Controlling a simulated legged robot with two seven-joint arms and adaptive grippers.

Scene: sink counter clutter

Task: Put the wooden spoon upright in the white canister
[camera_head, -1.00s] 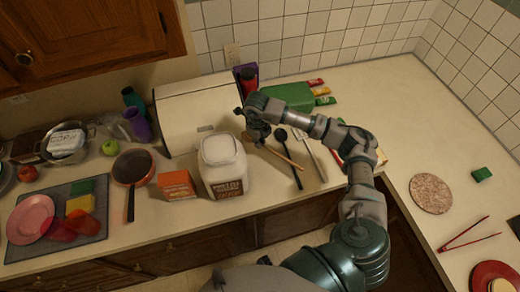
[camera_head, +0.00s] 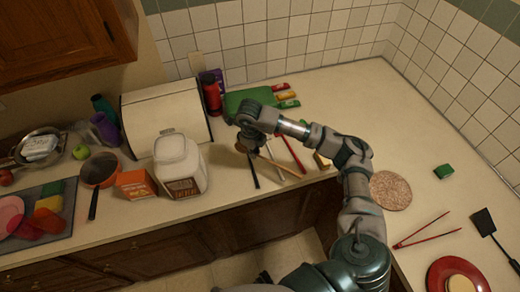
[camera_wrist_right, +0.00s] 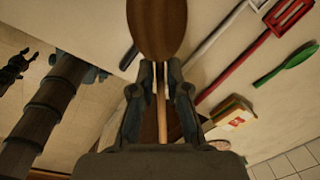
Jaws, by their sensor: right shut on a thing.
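I cannot tell whether the spoon touches the counter. The white canister (camera_head: 178,165), labelled in front, stands upright left of the gripper. Its opening is not clear. A black claw-like part (camera_wrist_right: 15,68) in the wrist view may be my left gripper; its state is unclear.
A dark utensil (camera_head: 252,172) and a red slotted one (camera_head: 290,152) lie near the spoon. An orange box (camera_head: 136,184) stands left of the canister. A bread box (camera_head: 165,115), a red bottle (camera_head: 211,95) and a green board (camera_head: 248,101) are behind.

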